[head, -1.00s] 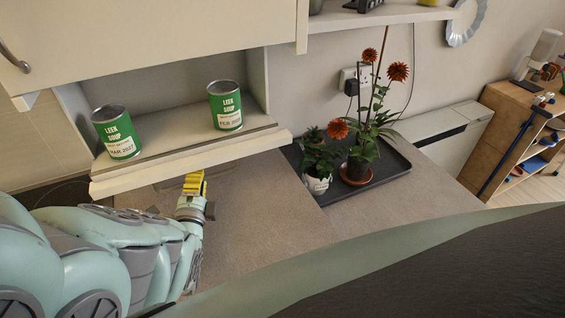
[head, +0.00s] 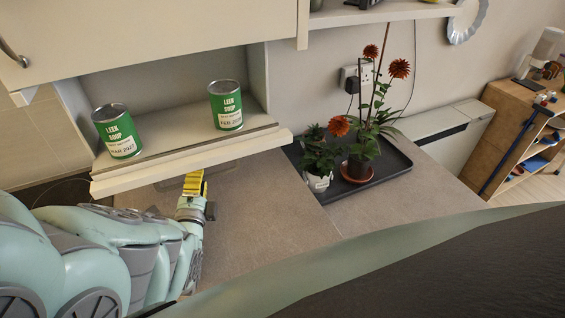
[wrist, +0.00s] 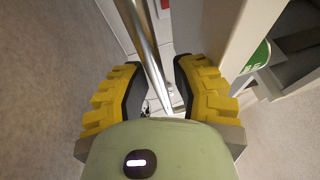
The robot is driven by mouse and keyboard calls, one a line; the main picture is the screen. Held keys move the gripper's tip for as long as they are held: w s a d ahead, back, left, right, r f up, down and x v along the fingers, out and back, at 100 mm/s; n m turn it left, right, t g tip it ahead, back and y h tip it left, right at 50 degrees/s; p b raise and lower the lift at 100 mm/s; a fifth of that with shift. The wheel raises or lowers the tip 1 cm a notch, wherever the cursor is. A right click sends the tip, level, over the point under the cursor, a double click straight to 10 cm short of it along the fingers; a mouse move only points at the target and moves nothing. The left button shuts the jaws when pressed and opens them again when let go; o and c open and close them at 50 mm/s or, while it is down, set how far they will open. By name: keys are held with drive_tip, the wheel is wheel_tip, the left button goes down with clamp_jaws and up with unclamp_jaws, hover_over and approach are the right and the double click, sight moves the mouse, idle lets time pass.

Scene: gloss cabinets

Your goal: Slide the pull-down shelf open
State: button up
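The pull-down shelf (head: 170,148) is a pale open box under the upper cabinet, with a pale front lip (head: 190,164). Two green leek soup cans stand on it, one at the left (head: 118,131) and one at the right (head: 226,106). My gripper (head: 195,178), with yellow fingers, is just below the front lip. In the wrist view, a shiny metal bar (wrist: 146,50) runs between the fingers of my gripper (wrist: 156,78). The fingers are apart, with a visible gap beside the bar. The bar is hidden from the head view.
The worktop (head: 260,205) below is clear in the middle. A dark tray (head: 385,175) with potted plants, one with red flowers (head: 362,160), stands right of the shelf. The closed cabinet door (head: 150,30) is above. A wooden shelf unit (head: 505,135) stands far right.

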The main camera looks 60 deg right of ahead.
drive_tip(key=v, duration=1.1)
drive_tip(key=shift+s+d+f, duration=0.1)
drive_tip(key=shift+d+f, duration=0.05)
drive_tip(key=shift+s+a, duration=0.15)
drive_tip(key=shift+a, duration=0.3)
